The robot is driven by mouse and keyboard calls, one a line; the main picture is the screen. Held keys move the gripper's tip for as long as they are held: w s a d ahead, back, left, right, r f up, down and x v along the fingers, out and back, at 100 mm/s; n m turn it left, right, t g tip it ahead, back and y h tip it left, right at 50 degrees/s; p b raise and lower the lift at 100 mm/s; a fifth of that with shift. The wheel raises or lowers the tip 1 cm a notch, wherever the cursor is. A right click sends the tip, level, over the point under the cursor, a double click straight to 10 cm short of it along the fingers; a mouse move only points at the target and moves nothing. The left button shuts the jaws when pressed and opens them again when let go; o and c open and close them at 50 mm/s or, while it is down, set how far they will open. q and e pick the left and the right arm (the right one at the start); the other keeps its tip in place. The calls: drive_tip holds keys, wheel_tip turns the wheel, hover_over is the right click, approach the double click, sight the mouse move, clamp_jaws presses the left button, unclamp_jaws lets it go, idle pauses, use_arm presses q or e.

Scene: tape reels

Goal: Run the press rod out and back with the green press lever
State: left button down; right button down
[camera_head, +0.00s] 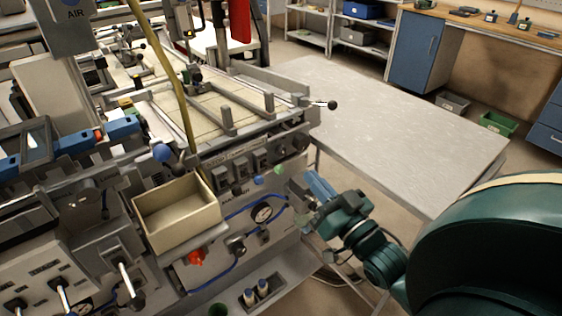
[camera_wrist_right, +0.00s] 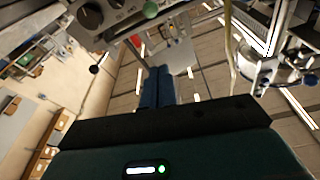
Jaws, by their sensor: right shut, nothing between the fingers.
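The green press lever knob (camera_head: 278,168) shows on the machine's front panel, at the right end of a row of controls. A green knob also shows at the top of the right wrist view (camera_wrist_right: 150,10). My right gripper (camera_head: 312,180) is beside the panel's right end, a little right of and below the green knob. Its blue fingers (camera_wrist_right: 156,85) are shut with nothing between them, and they appear apart from the knob. I cannot make out the press rod clearly. My left gripper is not in the head view.
A beige open box (camera_head: 176,228) sits at the machine's front. A black-ended handle (camera_head: 331,104) sticks out at right. The grey table (camera_head: 400,125) is bare.

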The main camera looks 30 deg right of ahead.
drive_tip(key=shift+s, duration=0.1)
wheel_tip(320, 180, up, 2)
drive_tip(key=p, duration=0.1)
hover_over(273, 167)
drive_tip(key=s+d, duration=0.2)
drive_tip(key=s, duration=0.1)
drive_tip(key=shift+s+a+f, duration=0.15)
drive_tip(key=shift+f, duration=0.5)
drive_tip(key=shift+s+a+f, duration=0.2)
drive_tip(key=shift+f, duration=0.5)
drive_tip(key=shift+s+a+f, duration=0.15)
drive_tip(key=shift+f, duration=0.5)
drive_tip(key=shift+s+f+t+b, duration=0.1)
drive_tip(key=shift+f+t+b, duration=0.3)
drive_tip(key=shift+b, duration=0.5)
